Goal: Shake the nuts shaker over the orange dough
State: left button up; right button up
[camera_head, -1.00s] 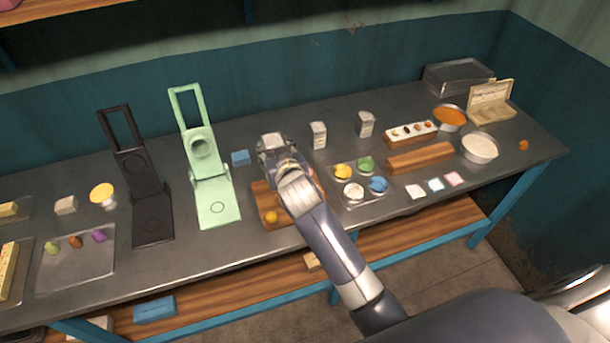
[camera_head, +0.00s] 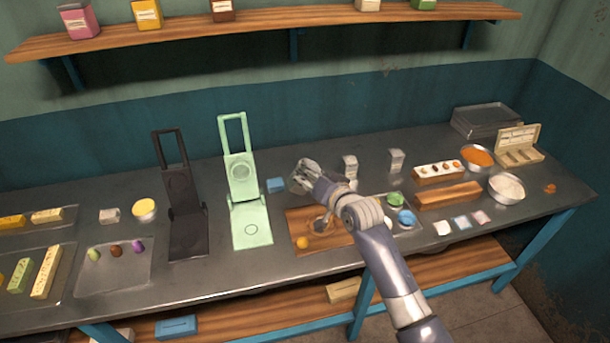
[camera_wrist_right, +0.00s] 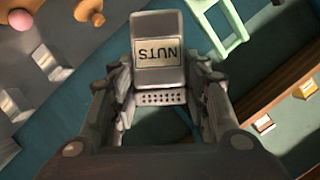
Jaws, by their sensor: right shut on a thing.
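My right gripper (camera_head: 303,178) reaches in from the lower right and is shut on the nuts shaker. In the right wrist view the nuts shaker (camera_wrist_right: 159,50) is between the fingers, its "NUTS" label upside down and its row of holes toward the palm. In the head view the fingers mostly hide it. The orange dough (camera_head: 302,243) is a small ball at the front left of a wooden board (camera_head: 296,221). The gripper appears above the board's back edge, apart from the dough. My left gripper is not in view.
A pale green press (camera_head: 250,225) and a black press (camera_head: 187,235) stand left of the board. A wall shelf (camera_head: 270,22) runs above.

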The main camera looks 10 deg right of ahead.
jog(key=shift+d+f+m+y+b, duration=0.25)
jog(key=shift+f+b, duration=0.2)
jog(key=shift+b, duration=0.15)
jog(key=shift+d+f+m+y+b, duration=0.15)
jog(key=shift+d+f+m+b, duration=0.1)
jog(key=shift+f+b, duration=0.25)
pick_arm(q)
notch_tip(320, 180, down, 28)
jog(key=b, duration=2.4)
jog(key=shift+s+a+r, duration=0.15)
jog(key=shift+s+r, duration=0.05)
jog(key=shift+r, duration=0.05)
pick_arm(e)
notch_tip(320, 180, down, 12)
jog(key=d+m+t+y, duration=0.1)
jog(key=m+t+y, duration=0.2)
jog(key=m, duration=0.9)
jog(key=shift+d+m+t+y, duration=0.3)
jog(key=shift+d+m+t, duration=0.1)
jog(key=shift+t, duration=0.3)
jog(key=shift+w, duration=0.1)
